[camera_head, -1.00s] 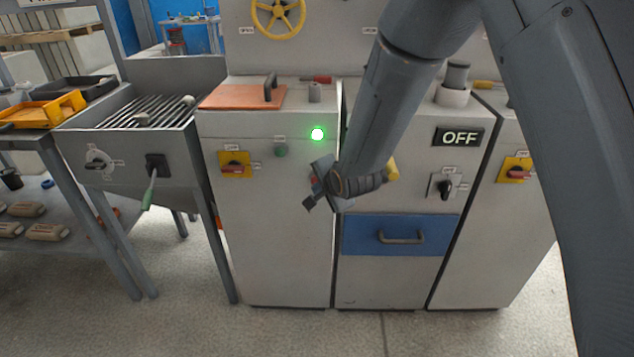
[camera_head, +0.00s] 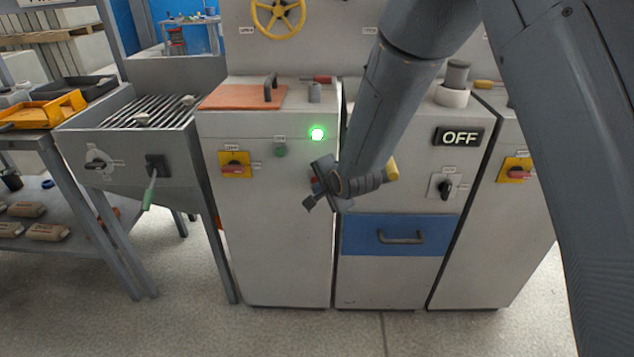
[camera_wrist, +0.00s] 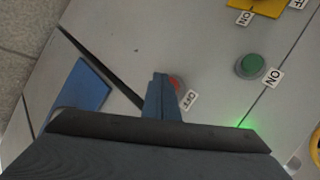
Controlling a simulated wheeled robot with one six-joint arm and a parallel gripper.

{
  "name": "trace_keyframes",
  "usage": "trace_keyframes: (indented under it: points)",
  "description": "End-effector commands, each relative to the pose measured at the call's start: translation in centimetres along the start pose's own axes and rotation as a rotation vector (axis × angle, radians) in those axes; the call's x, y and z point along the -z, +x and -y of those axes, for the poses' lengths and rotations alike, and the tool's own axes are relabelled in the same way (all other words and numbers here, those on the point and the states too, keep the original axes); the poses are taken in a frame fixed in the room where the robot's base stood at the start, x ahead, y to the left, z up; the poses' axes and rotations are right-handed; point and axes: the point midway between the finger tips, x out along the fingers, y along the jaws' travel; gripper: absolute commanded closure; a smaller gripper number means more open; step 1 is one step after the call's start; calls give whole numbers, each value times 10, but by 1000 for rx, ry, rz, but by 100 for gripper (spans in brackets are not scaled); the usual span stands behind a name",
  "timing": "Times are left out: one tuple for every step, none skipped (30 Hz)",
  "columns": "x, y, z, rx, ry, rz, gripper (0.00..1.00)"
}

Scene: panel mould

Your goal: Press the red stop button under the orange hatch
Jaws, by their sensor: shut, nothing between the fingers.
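The orange hatch (camera_head: 240,97) lies closed on top of the left grey cabinet, with a dark handle at its right. Whatever is beneath it is hidden. A red button (camera_wrist: 177,83) labelled OFF shows in the wrist view on the cabinet front, partly hidden behind my fingers. My gripper (camera_head: 311,190) is shut and empty in front of the right part of that cabinet front. In the wrist view its fingertips (camera_wrist: 160,77) overlap the red button's left side; I cannot tell whether they touch it. A green button (camera_head: 281,151) labelled ON also shows in the wrist view (camera_wrist: 250,66).
A green lamp (camera_head: 317,134) is lit on the left cabinet. A yellow plate with a red switch (camera_head: 235,166) is left of the green button. A grated sink (camera_head: 130,150) stands left.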

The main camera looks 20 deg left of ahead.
Motion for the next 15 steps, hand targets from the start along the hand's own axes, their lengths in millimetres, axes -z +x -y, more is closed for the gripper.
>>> trace_keyframes:
  points:
    - [0, 0, 0, 0, 0, 0, 100]
    - [0, 0, 0, 0, 0, 0, 100]
    - [0, 0, 0, 0, 0, 0, 100]
    - [0, 0, 0, 0, 0, 0, 100]
    - [0, 0, 0, 0, 0, 0, 100]
    - [0, 0, 0, 0, 0, 0, 100]
    - [0, 0, 0, 0, 0, 0, 100]
    - [1, 1, 1, 0, 0, 0, 100]
    - [1, 1, 1, 0, 0, 0, 100]
    - [2, 2, 2, 0, 0, 0, 100]
    - [2, 3, 2, 1, 0, 0, 100]
    - [3, 4, 3, 1, 0, -1, 100]
    - [4, 4, 4, 0, 0, -1, 100]
    - [4, 5, 4, 0, 0, -1, 100]
    - [4, 6, 4, 0, 0, 0, 100]
